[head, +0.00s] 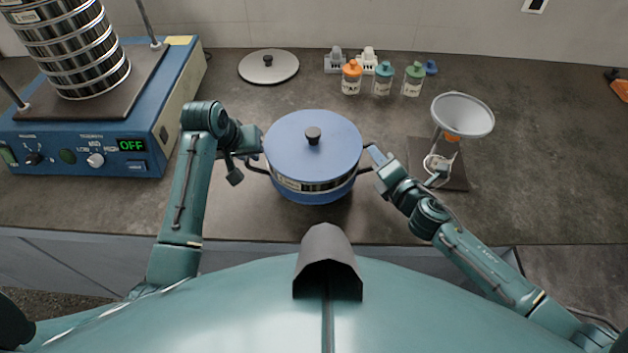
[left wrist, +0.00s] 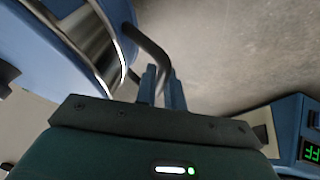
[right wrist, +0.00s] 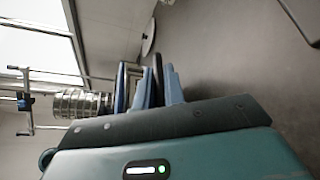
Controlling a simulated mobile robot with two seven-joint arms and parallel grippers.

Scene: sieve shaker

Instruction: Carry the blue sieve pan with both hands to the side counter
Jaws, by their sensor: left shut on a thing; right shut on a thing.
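The blue sieve pan (head: 313,165) has a flat blue lid with a black knob, a steel band and a dark loop handle on each side. It is level over the counter in front of me; I cannot tell whether it touches the counter. My left gripper (head: 252,163) is shut on the pan's left handle, which also shows in the left wrist view (left wrist: 152,50). My right gripper (head: 372,164) is shut on the right handle. In the right wrist view the fingers (right wrist: 158,88) close on a dark handle, partly hidden by them.
A sieve shaker (head: 90,110) with a steel sieve stack and an OFF display stands at the left. A steel lid (head: 268,66) and several small bottles (head: 383,79) are at the back. A funnel stand (head: 440,170) is close on the right. The far right counter (head: 570,150) is mostly clear.

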